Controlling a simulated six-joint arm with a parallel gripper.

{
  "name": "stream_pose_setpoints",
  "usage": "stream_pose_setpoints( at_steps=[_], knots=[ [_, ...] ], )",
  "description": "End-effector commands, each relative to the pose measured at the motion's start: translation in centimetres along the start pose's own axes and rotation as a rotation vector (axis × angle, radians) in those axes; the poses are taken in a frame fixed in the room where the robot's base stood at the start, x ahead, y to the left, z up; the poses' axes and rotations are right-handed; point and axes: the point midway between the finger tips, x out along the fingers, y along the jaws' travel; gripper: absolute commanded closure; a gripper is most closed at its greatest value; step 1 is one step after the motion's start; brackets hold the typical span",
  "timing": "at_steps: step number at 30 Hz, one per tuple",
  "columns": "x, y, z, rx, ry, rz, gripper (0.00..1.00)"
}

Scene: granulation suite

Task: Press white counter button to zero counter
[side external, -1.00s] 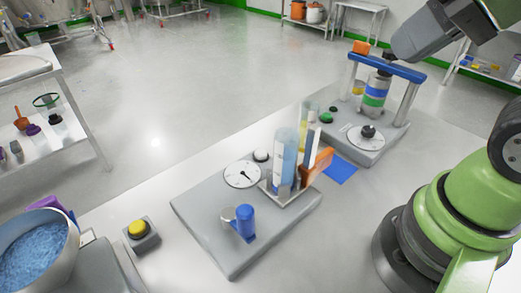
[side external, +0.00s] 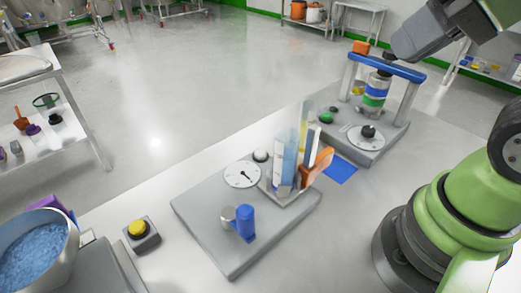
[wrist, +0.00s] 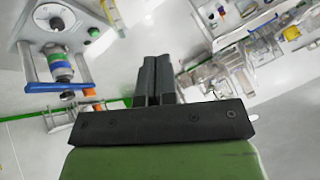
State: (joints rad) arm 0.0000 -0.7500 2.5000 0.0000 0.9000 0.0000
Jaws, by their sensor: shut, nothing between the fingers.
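The white button (side external: 261,155) sits in a dark collar on the grey front station, just behind a white dial (side external: 242,174) with a dark pointer. My gripper (wrist: 155,75) is shut and empty in the wrist view, its two dark fingers together. In the side view my dark grey wrist is at the upper right, above the far station and well away from the white button. My fingertips are hard to make out there. I cannot make out the white button in the wrist view.
A clear-walled holder (side external: 284,165) and an orange-handled piece (side external: 318,167) stand beside the white button. The far station has a blue bridge (side external: 388,68), a banded cylinder (side external: 375,94) and a green button (side external: 326,117). A yellow button (side external: 137,228) is front left.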

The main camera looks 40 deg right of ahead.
Motion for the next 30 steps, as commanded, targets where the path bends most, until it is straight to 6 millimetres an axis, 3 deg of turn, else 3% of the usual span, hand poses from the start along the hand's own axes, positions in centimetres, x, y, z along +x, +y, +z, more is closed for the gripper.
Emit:
stream_pose_setpoints(
  at_steps=[20, 26, 30],
  knots=[
    [0.1, -0.1, 0.0, 0.015, -0.007, -0.005, 1.00],
    [1.6, -1.9, -0.6, 0.256, -0.103, -0.067, 1.00],
    [4.0, -4.0, -1.8, 0.619, -0.226, -0.126, 1.00]
  ],
)
